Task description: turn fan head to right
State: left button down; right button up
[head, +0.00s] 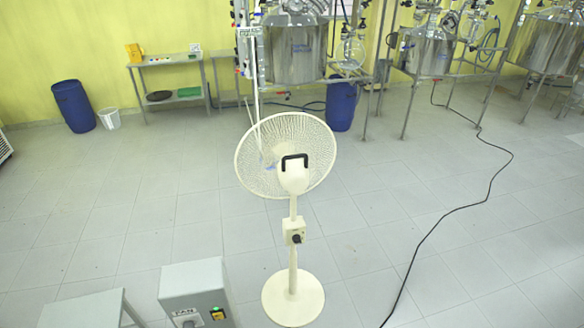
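A cream pedestal fan (293,215) stands upright on the tiled floor near the middle of the head view. I see it from behind. Its round cage head (317,140) faces away, and the motor housing carries a black handle (295,158) on top. A small control box with a dark knob (296,238) sits on the pole above the round base (293,298). Neither of my grippers shows in the head view.
A grey box labelled FAN (194,290) stands at the lower left, beside a grey table corner (82,310). Steel reactors (295,50) on frames line the back. A black cable (440,217) crosses the floor at right. Open floor surrounds the fan.

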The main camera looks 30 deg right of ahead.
aim_at(293, 173)
jog(key=k, duration=0.9)
jog(key=z, duration=1)
jog(key=i, duration=1.35)
jog(key=u, duration=0.1)
